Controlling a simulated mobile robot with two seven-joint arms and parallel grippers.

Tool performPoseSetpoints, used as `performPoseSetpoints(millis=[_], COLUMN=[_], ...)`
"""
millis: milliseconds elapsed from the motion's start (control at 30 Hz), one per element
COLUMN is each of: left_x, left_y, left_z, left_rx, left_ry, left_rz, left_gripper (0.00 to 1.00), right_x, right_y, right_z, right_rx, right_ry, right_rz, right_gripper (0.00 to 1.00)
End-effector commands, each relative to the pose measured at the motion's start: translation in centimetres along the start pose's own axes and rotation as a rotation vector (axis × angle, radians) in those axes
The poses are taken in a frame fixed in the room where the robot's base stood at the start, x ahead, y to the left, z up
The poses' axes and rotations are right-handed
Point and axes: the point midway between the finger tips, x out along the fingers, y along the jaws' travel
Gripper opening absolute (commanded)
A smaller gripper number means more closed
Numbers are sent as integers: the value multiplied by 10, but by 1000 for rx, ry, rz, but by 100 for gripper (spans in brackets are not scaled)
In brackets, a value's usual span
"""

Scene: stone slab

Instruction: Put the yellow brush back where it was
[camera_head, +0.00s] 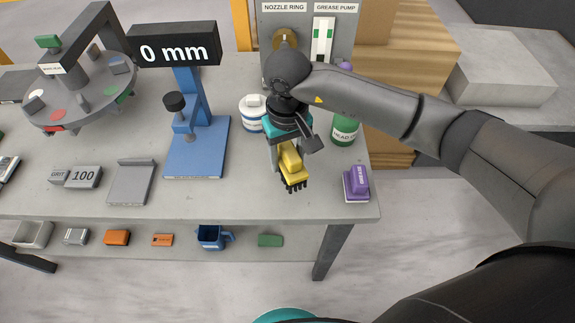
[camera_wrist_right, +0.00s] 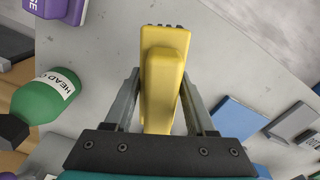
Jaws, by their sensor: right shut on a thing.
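The yellow brush (camera_head: 291,160) has a yellow body and dark bristles. My right gripper (camera_head: 286,163) is shut on it, with the bristles pointing down over the right part of the grey table (camera_head: 240,192). In the right wrist view the yellow brush (camera_wrist_right: 163,80) sits between the two fingers of my right gripper (camera_wrist_right: 160,100). I cannot tell whether the bristles touch the table. A purple brush-like block (camera_head: 357,183) stands to the right, apart from the yellow brush. My left gripper does not show clearly in either view.
A green bottle (camera_head: 345,130) and a white-and-blue tub (camera_head: 252,112) stand close behind my right gripper. A blue gauge stand (camera_head: 197,150) reading 0 mm is to the left. A lower shelf holds a blue jug (camera_head: 211,237) and several small blocks. The table front near the brush is clear.

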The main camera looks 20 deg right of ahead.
Motion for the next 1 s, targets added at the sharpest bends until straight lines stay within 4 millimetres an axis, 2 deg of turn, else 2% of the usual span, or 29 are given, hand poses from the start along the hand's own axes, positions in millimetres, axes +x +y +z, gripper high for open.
performPoseSetpoints(millis=[200,633,667,900,1000], left_x=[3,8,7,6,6], left_y=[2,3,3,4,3], left_z=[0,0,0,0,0], left_rx=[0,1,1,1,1], left_ry=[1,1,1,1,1], left_rz=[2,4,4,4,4], left_gripper=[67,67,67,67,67], right_x=[33,40,39,38,38], right_y=[-1,0,0,0,0], right_z=[1,0,0,0,0], right_rx=[2,0,0,0,0], right_ry=[-4,0,-1,-2,-2], right_rz=[-1,1,1,0,0], right_gripper=[0,0,59,86,86])
